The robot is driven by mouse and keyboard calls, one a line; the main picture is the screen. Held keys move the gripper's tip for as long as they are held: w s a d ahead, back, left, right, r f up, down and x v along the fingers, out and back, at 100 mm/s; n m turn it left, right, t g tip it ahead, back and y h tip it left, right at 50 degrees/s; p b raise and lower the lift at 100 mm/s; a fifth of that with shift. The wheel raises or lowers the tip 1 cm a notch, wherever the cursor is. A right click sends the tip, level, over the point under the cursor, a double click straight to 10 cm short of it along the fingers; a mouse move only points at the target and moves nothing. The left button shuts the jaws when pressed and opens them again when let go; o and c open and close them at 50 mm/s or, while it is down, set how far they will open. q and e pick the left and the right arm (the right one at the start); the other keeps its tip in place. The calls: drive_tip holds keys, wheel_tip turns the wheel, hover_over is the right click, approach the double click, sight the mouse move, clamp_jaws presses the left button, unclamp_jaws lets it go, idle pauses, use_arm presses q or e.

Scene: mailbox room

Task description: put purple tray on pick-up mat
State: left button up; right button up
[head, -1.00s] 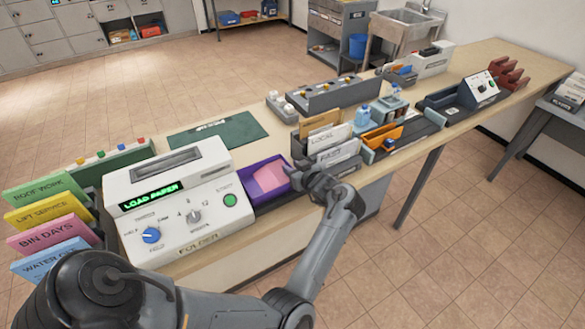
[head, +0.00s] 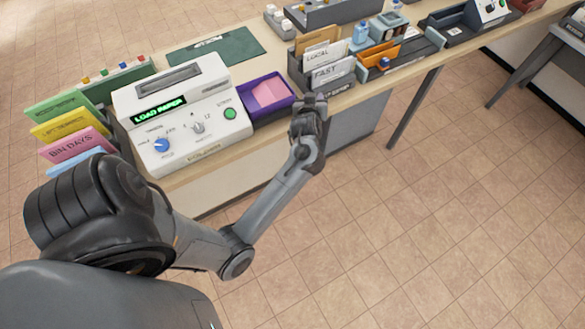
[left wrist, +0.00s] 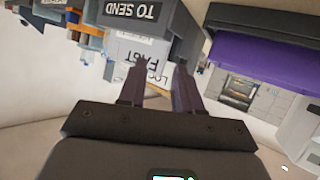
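The purple tray (head: 247,110) holds pink paper and sits in a dark holder at the counter's front edge, right of the white folder machine. It also shows in the left wrist view (left wrist: 255,62), at the upper right. A flat dark green mat (head: 240,45) lies behind the machine; its label is too small to read. My left gripper (head: 311,99) is just right of the tray, by the counter's front edge and in front of the letter sorter. In the left wrist view its fingers (left wrist: 160,75) are apart with nothing between them. My right gripper is not in view.
The folder machine (head: 180,110) stands left of the tray, with coloured cards in a rack (head: 65,130) beyond it. A sorter with "FAST" and "LOCAL" cards (head: 333,70) stands behind my left gripper. The green mat's surface is clear.

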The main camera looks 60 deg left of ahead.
use_arm(q)
drive_tip(key=s+d+f+m+h, duration=0.2)
drive_tip(key=s+d+m+h, duration=0.2)
drive_tip(key=d, duration=0.5)
drive_tip(key=s+d+f+m+h, duration=0.3)
drive_tip(key=s+d+m+h, duration=0.15)
drive_tip(key=d, duration=0.45)
drive_tip(key=s+d+m+g+h, duration=0.1)
drive_tip(key=s+d+m+g, duration=0.1)
drive_tip(key=s+d, duration=0.3)
drive_tip(key=s+d+f+m+g, duration=0.1)
drive_tip(key=s+d+m+g, duration=0.2)
drive_tip(key=s, duration=0.7)
drive_tip(key=shift+s+d+f+h, duration=0.2)
drive_tip(key=shift+s+d+h, duration=0.15)
drive_tip(key=shift+d, duration=0.85)
drive_tip(key=shift+w, duration=0.1)
